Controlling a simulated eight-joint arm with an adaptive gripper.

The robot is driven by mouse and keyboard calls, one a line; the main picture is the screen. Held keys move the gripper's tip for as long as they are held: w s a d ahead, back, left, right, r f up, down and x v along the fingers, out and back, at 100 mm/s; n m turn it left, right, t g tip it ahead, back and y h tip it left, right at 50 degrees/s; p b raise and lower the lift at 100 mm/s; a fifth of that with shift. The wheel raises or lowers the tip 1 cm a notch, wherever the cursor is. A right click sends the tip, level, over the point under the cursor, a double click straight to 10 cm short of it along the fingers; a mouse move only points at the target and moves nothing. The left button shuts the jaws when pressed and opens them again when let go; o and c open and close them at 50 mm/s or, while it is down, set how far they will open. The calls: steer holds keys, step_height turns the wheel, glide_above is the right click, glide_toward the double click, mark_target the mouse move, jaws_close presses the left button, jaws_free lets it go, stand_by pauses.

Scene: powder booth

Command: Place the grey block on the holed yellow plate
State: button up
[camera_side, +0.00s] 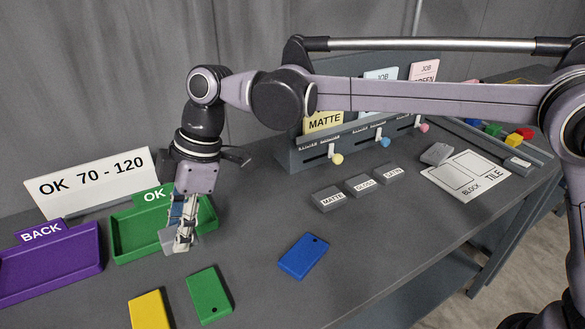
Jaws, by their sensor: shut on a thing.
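My gripper (182,243) points down in front of the green OK tray, shut on a grey block (167,240). The fingers hide part of the block, which is held above the table; its exact height is hard to tell. The yellow plate (150,310) lies flat on the table at the bottom left, below and to the left of my gripper. The picture's lower edge cuts it off, and no hole shows in its visible part.
A green plate (208,294) and a blue plate (303,256), each with a hole, lie nearby. The green OK tray (122,249) and purple BACK tray (60,283) stand at left. Another grey piece (436,154) lies by the white BLOCK/TILE card (480,168).

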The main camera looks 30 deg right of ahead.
glide_above(143, 320)
steer(key=d, duration=0.2)
step_height(143, 320, down, 6)
steer(key=shift+a+r, duration=0.1)
steer(key=shift+a, duration=0.05)
steer(key=shift+a+f, duration=0.1)
steer(key=shift+f, duration=2)
steer(key=shift+f, duration=0.15)
steer(key=o, duration=1.1)
steer(key=shift+o, duration=0.2)
